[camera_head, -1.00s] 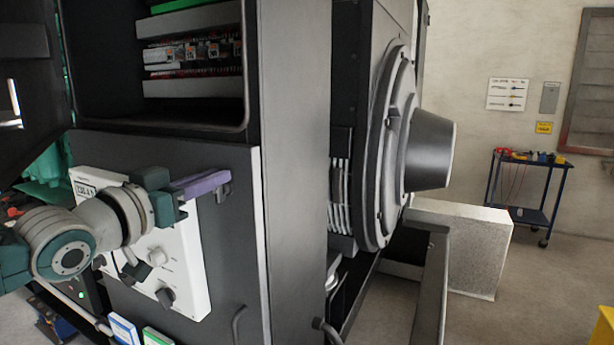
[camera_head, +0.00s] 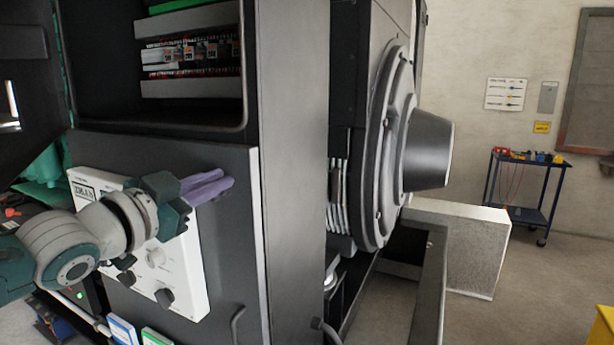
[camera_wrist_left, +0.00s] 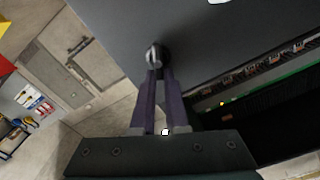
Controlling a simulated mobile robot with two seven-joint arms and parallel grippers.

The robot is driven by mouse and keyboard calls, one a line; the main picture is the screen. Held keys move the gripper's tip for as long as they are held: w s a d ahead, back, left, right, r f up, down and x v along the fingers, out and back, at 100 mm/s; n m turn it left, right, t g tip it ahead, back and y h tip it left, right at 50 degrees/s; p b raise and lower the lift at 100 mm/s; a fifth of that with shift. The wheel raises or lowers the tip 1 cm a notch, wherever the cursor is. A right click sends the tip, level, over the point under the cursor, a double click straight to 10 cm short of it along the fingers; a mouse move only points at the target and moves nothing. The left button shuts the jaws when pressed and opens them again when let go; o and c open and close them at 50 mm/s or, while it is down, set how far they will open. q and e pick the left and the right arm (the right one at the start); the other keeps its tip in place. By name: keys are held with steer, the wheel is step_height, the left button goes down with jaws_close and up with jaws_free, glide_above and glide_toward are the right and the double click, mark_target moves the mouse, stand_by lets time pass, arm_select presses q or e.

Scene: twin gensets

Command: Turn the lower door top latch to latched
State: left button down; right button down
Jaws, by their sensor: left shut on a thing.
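The lower door (camera_head: 228,255) is a dark grey panel and appears closed under the open upper compartment. Its top latch (camera_wrist_left: 157,56) is a small knob-like handle near the door's upper right; in the head view the fingers hide it. My left gripper (camera_head: 228,184) has purple fingers and reaches the latch from the left. In the left wrist view the gripper (camera_wrist_left: 158,72) is shut on the latch, with the fingertips on either side of its handle. My right gripper is not in view.
A white control panel (camera_head: 185,275) with dark knobs is on the door, just below my left wrist. A door handle (camera_head: 237,325) is lower right. Wiring (camera_head: 190,50) shows in the open compartment above.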

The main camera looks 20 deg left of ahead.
arm_select(q)
steer(key=m, duration=0.3)
steer(key=f+m+b, duration=0.1)
steer(key=m, duration=0.2)
steer(key=f+m+b, duration=0.1)
steer(key=m, duration=0.2)
steer(key=shift+s+d+m, duration=0.1)
steer(key=shift+d+m, duration=0.2)
steer(key=shift+d, duration=0.05)
steer(key=shift+f+m+b, duration=0.15)
steer(key=shift+m+b, duration=0.4)
steer(key=shift+m, duration=0.85)
